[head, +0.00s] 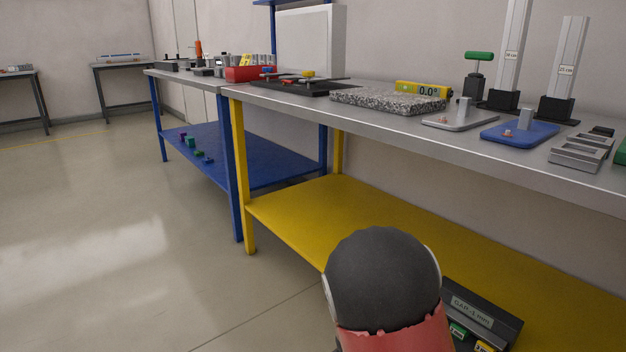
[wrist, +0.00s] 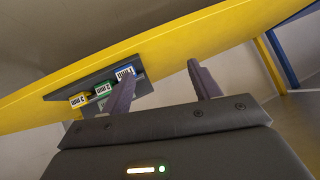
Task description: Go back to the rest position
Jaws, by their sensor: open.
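My gripper (wrist: 164,92) shows in the wrist view with its two purple-grey fingers apart and nothing between them. In that view its left finger overlaps a dark bin (wrist: 62,93) on the yellow shelf (wrist: 185,38); I cannot tell how far apart they are. In the head view part of my arm, dark and red, covers the lower middle. The gripper itself is not visible there.
The yellow lower shelf (head: 420,238) holds a dark labelled bin (head: 484,308) with small green and yellow items. Above it a grey bench (head: 300,103) carries a granite slab (head: 388,100) and several tools. A blue shelf (head: 262,160) stands beyond. The floor (head: 90,215) at left is clear.

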